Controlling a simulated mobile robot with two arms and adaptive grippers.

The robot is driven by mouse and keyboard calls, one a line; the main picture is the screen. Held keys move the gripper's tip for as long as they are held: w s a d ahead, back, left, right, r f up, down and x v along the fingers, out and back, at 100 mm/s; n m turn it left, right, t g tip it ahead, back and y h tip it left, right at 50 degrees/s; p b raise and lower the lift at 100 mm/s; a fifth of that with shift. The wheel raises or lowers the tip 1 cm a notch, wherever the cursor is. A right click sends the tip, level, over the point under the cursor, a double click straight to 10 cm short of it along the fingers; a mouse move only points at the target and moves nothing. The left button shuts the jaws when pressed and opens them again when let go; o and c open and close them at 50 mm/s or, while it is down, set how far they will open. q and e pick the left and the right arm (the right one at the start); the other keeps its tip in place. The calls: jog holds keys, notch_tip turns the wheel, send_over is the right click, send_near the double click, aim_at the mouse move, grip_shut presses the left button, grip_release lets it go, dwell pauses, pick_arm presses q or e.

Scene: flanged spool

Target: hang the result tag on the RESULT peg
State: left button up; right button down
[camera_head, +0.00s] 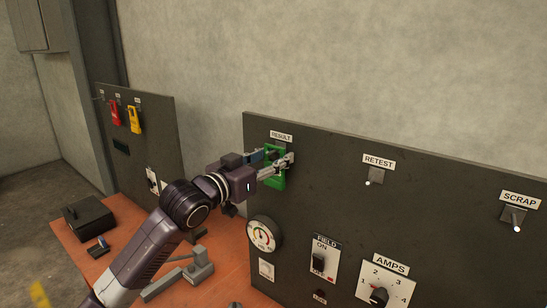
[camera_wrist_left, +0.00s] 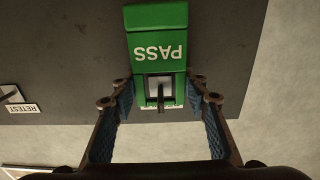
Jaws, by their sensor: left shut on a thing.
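The green PASS tag (camera_head: 276,181) is at the RESULT place on the dark panel, just below the RESULT label (camera_head: 281,136). I cannot tell how far the tag is along the peg. My right gripper is not in view.
The RETEST peg (camera_head: 369,181) and SCRAP peg (camera_head: 515,222) stick out bare to the right. A gauge (camera_head: 264,234) and switches sit below. Red (camera_head: 115,113) and yellow (camera_head: 135,119) tags hang on a board at left. A black box (camera_head: 88,217) stands on the orange bench.

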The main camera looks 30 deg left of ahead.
pick_arm(q)
jog(key=o, duration=1.1)
jog(key=shift+o, duration=0.2)
jog(key=shift+s, duration=0.6)
jog(key=s+a, duration=0.1)
jog(key=s, duration=1)
jog(key=shift+w, duration=0.1)
